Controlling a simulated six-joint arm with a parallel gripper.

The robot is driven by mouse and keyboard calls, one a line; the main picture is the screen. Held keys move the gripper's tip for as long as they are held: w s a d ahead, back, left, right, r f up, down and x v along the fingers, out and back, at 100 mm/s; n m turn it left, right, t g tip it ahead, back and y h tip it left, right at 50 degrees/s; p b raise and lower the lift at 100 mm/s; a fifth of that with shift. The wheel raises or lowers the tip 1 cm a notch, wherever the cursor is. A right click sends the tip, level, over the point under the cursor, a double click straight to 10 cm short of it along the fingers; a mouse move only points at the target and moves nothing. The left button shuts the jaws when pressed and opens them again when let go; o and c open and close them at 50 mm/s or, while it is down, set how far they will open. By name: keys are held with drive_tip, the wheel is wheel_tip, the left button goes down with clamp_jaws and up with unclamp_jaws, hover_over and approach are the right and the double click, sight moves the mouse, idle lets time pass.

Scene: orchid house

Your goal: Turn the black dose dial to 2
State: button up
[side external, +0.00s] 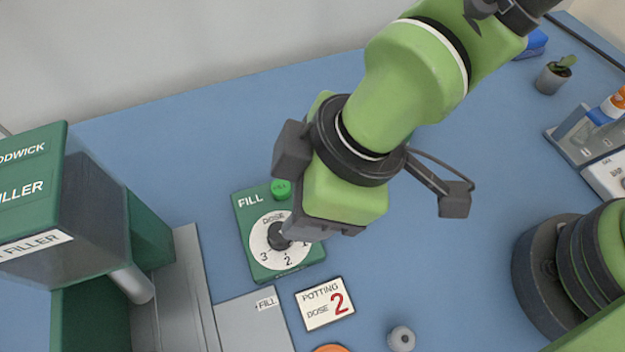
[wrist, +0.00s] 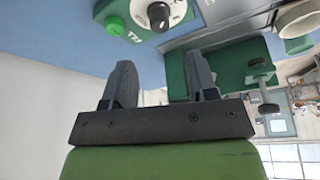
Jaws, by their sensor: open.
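The black dose dial (side external: 278,236) sits on a white disc on the green FILL box (side external: 245,215); 3 and 2 are readable, and the number at the right is partly covered by my gripper. I cannot tell which number the dial points at. In the wrist view the dial (wrist: 158,15) is at the top, beyond and between my fingertips. My gripper (wrist: 158,62) is open and empty, apart from the dial. In the side view my gripper (side external: 293,227) overlaps the dial's right edge. A card (side external: 317,312) reads "POTTING DOSE 2".
A green button (side external: 281,189) stands on the box behind the dial. The green filler machine (side external: 100,210) stands at left, with a grey plate (side external: 250,330) labelled FILL in front. A small grey knob-like object (side external: 401,338) and orange item (side external: 330,348) are in front.

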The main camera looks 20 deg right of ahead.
sight(275, 240)
drive_tip(key=shift+s+d+r, duration=0.1)
drive_tip(key=shift+d+r, duration=0.2)
drive_tip(key=shift+r, duration=0.35)
drive_tip(key=a+n+g+h, duration=0.1)
drive_tip(key=a+n, duration=0.1)
drive_tip(key=a+n+h, duration=0.1)
drive_tip(key=a+n, duration=0.1)
drive_tip(key=n, duration=0.1)
drive_tip(key=shift+w+g+h, duration=0.2)
drive_tip(key=shift+g+h, duration=0.1)
drive_tip(key=shift+g, duration=0.1)
drive_tip(key=shift+w+n+h, duration=0.45)
drive_tip(key=shift+n+h, duration=0.35)
drive_tip(key=shift+n, duration=0.1)
wheel_tip(275, 240, down, 10)
drive_tip(key=shift+w+r, duration=0.1)
drive_tip(key=shift+r, duration=0.15)
drive_tip(key=shift+c, duration=0.4)
